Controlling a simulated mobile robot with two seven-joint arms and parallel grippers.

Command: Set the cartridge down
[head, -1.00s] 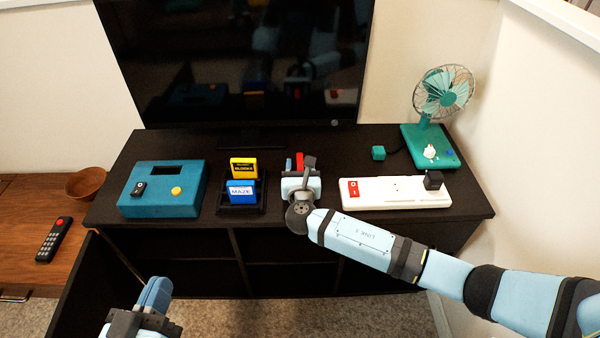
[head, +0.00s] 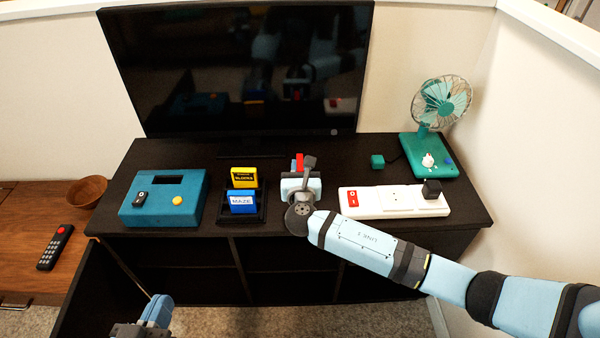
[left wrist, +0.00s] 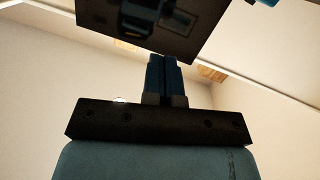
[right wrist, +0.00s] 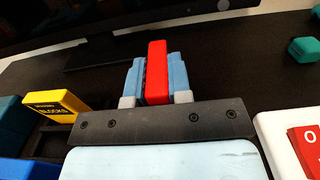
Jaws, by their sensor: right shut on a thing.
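A red cartridge (right wrist: 157,72) stands between the light-blue fingers of my right gripper (right wrist: 157,85) in the right wrist view. The fingers are shut on it, just over or on the dark cabinet top; I cannot tell whether its bottom touches. Its red top also shows in the head view (head: 299,162), partly hidden by my right wrist. My left gripper (head: 157,310) is low at the front left, off the cabinet. In the left wrist view its fingers (left wrist: 166,78) look together with nothing seen between them.
A black rack holds a yellow cartridge (head: 243,177) and a blue MAZE cartridge (head: 242,201). The teal console (head: 150,215) is left of it. A white power strip (head: 380,203), teal cube (head: 377,161) and teal fan (head: 428,150) are at right. The television (head: 240,70) stands behind.

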